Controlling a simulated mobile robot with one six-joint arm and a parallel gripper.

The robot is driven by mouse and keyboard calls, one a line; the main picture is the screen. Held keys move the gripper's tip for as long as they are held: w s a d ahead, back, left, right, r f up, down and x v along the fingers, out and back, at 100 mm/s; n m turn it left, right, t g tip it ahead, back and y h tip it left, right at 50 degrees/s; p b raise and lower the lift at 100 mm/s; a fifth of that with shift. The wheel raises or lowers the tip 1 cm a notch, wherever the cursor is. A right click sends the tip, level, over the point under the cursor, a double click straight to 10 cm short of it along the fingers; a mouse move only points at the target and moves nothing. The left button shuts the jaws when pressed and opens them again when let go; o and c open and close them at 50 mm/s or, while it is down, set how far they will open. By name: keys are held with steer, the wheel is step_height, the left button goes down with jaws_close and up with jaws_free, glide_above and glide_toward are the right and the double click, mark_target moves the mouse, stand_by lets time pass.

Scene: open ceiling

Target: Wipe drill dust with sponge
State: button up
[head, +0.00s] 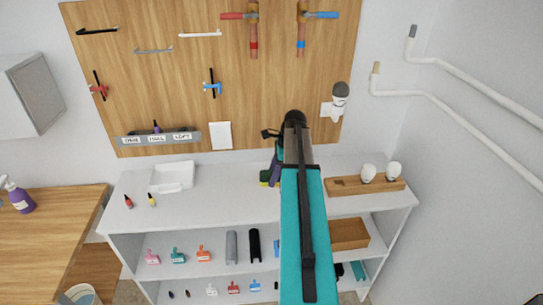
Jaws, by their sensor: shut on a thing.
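My teal arm reaches forward over the white shelf unit, and its dark wrist bends down toward the top. My gripper (275,164) is at the back middle of the shelf top, partly hidden behind the arm. It is shut on a small green and yellow sponge (265,178). The sponge is at or just above the white surface; I cannot tell whether it touches. No drill dust can be made out; the arm hides part of the top.
A white tray (173,177) and two small bottles (140,201) stand left on the shelf top (225,200). A wooden holder (345,187) with bulbs is on the right. A pegboard (170,90) with tools rises behind. The top between tray and arm is mostly clear.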

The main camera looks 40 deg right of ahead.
steer(key=r, duration=0.2)
steer(key=r+p, duration=0.1)
steer(key=shift+s+a+r, duration=0.1)
steer(key=shift+s+r, duration=0.05)
steer(key=shift+s, duration=0.1)
step_height(320, 180, up, 2)
steer(key=shift+w+p, duration=0.15)
steer(key=shift+p, duration=0.65)
steer(key=shift+r+p, duration=0.75)
steer(key=shift+r, duration=0.5)
steer(key=shift+f, duration=0.1)
